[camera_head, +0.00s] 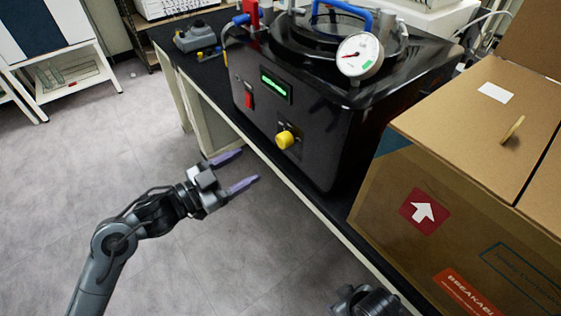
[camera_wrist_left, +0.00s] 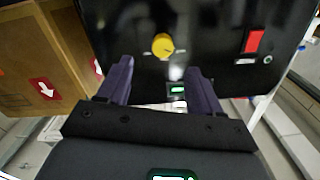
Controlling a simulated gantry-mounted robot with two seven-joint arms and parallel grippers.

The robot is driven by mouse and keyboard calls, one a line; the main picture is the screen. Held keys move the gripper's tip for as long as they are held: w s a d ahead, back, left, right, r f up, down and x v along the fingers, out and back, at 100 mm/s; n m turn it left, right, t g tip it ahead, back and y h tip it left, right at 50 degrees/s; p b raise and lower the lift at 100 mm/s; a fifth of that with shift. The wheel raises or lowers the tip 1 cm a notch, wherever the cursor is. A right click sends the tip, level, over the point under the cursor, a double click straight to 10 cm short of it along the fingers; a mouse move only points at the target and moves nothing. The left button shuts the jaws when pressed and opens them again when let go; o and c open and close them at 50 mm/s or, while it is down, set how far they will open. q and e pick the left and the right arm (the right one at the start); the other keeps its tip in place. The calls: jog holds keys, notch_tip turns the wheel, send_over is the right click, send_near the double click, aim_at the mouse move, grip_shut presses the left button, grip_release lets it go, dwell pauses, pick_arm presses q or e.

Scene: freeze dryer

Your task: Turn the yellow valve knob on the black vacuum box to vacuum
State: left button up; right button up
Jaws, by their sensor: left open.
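The black vacuum box (camera_head: 312,130) stands on the dark bench top. Its yellow valve knob (camera_head: 286,139) sits low on the front panel, right of a red switch (camera_head: 249,99) and below a green-lit display (camera_head: 276,85). My left gripper (camera_head: 242,168) is open and empty in front of the box, left of and below the knob in the head view. In the left wrist view the knob (camera_wrist_left: 163,46) shows between and beyond the two purple fingers (camera_wrist_left: 158,78), apart from them. Part of my right arm shows at the bottom edge; its fingers cannot be made out.
A large cardboard box (camera_head: 400,200) stands close to the right of the vacuum box. A pressure gauge (camera_head: 359,55) and red and blue valve handles stand on top. A grey device (camera_head: 195,37) lies at the bench's left end. The space before the bench is free.

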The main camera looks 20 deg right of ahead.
aim_at(279, 143)
pick_arm(q)
jog(key=b+x, duration=0.1)
jog(key=x, duration=0.2)
jog(key=b+x, duration=0.2)
jog(key=x, duration=0.2)
jog(key=b+x, duration=0.1)
jog(key=x, duration=0.3)
jog(key=shift+w+a+r+b, duration=0.1)
jog(key=shift+w+r+b, duration=0.2)
jog(key=shift+r+b, duration=0.1)
pick_arm(e)
notch_tip(279, 143, down, 6)
jog(key=shift+r, duration=0.2)
pick_arm(q)
jog(key=c, duration=1.1)
jog(key=shift+o, duration=0.2)
jog(key=shift+m, duration=0.3)
